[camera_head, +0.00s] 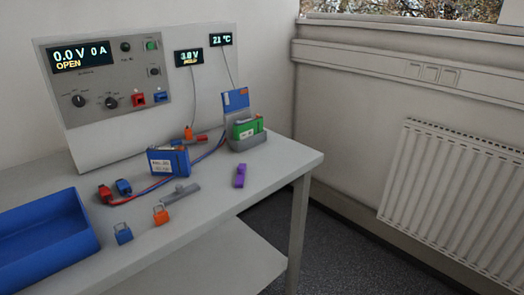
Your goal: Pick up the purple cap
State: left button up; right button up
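The purple cap (240,176) lies on the light grey table (215,214) near its right part, in front of the green battery. It stands apart from the things around it, with bare table on its near side. It is small in the view, so its fine shape is hard to tell. Neither of my grippers shows in the head view.
A blue battery (169,161) with red and blue leads stands left of the cap. A green battery (246,129) sits in a grey holder (249,143) behind it. A grey bar (180,194), orange padlock (161,215), blue padlock (123,234) and blue bin (45,240) lie leftward.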

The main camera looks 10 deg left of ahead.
aim_at(241, 172)
jog(key=u, duration=0.45)
jog(key=k, duration=0.3)
jog(key=z, duration=1.15)
jog(key=i, duration=0.8)
jog(key=u, duration=0.5)
